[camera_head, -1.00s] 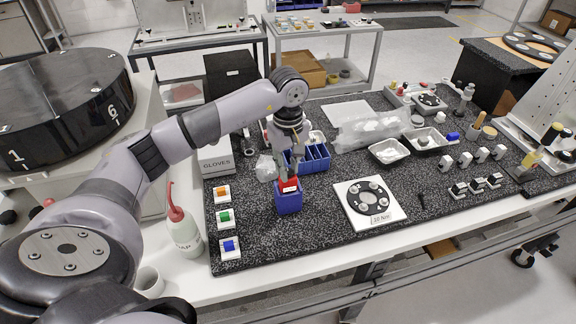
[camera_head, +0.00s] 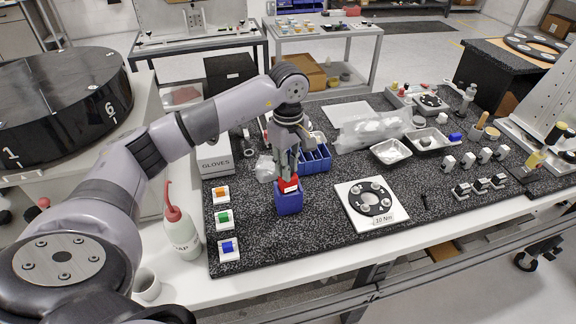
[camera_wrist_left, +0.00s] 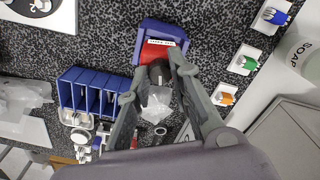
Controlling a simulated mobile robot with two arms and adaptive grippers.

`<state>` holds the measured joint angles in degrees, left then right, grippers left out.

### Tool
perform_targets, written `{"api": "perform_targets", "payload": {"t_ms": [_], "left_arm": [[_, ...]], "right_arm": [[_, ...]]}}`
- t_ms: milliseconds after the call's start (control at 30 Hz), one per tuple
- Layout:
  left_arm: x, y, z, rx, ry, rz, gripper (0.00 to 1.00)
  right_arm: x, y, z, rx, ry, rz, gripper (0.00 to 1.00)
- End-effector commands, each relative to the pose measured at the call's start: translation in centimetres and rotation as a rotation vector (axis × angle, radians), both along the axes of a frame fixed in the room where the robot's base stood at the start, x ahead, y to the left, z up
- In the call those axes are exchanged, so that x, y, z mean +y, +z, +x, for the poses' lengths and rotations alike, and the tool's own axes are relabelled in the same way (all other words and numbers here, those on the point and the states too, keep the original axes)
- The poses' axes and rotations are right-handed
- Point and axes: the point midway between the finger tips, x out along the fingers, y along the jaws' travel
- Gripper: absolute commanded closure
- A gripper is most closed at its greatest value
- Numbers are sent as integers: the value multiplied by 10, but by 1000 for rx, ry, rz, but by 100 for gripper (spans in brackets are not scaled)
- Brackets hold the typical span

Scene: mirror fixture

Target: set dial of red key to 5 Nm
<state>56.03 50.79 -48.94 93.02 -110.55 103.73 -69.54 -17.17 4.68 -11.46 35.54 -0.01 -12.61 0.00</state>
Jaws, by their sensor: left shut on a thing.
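The red key (camera_head: 288,185) sits in a blue holder (camera_head: 289,204) on the speckled black worktop. In the left wrist view the red key (camera_wrist_left: 160,52) shows a white label, with the blue holder (camera_wrist_left: 150,33) around it. My left gripper (camera_head: 287,174) points down from above and is shut on the top of the red key. In the left wrist view its two fingers (camera_wrist_left: 160,72) stand on either side of a dark round part of the key. The dial setting is too small to read. My right gripper is not in view.
A blue compartment bin (camera_head: 316,158) stands just behind the holder. A white plate with a black ring, marked 10 Nm (camera_head: 382,219), lies to the right. Orange, green and blue blocks (camera_head: 223,219) line the left edge, beside a soap bottle (camera_head: 181,233).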

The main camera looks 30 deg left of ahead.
Motion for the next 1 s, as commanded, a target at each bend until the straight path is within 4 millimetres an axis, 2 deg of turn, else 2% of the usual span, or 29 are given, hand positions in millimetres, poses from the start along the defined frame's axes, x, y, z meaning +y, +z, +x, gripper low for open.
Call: {"api": "perform_targets", "payload": {"t_ms": [967, 1000], "left_arm": [[0, 0, 0, -2, -2, 0, 100], [0, 0, 0, -2, -2, 0, 79]], "right_arm": [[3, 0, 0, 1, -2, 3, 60], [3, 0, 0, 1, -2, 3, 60]]}}
